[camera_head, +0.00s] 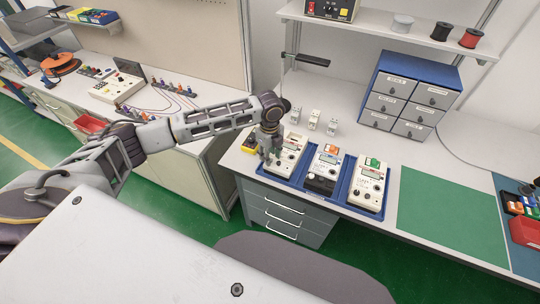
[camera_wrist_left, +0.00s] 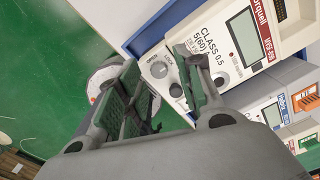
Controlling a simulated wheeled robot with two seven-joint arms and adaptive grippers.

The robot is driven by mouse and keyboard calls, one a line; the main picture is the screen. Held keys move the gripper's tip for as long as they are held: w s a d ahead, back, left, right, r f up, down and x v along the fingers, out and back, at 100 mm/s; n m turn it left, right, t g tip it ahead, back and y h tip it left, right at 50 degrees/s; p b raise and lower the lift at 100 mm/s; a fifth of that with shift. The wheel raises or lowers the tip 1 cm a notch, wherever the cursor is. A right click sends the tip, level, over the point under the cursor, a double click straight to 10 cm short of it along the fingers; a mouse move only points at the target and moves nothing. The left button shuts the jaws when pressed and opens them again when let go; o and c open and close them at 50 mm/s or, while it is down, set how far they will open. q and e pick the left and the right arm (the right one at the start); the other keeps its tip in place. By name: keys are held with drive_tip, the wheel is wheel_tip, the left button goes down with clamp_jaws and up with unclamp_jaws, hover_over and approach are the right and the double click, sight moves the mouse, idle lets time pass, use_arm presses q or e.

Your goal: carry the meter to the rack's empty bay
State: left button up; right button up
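A pale meter (camera_head: 290,148) with a red label stands at the left end of the blue rack (camera_head: 344,187). In the left wrist view the meter (camera_wrist_left: 212,38) shows its grey display, "CLASS 0.5" print and a panel with knobs. My left gripper (camera_head: 273,156) is over the meter's front left part, pointing down. In the wrist view the fingers of my left gripper (camera_wrist_left: 160,88) are apart, with the knob panel showing between and beyond them. I cannot tell whether they touch it.
Several small white parts (camera_head: 314,120) stand behind the rack. A blue drawer cabinet (camera_head: 408,90) stands at the back. A green mat (camera_head: 452,215) lies bare to the right of the rack. A shelf (camera_head: 385,32) overhangs the bench. A black and yellow item (camera_head: 250,143) lies left of the gripper.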

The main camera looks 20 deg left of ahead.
use_arm(q)
wheel_tip(320, 180, up, 11)
drive_tip(key=shift+r+b, duration=0.2)
drive_tip(key=shift+b, duration=0.15)
drive_tip(key=shift+s+f, duration=0.1)
idle(0.8)
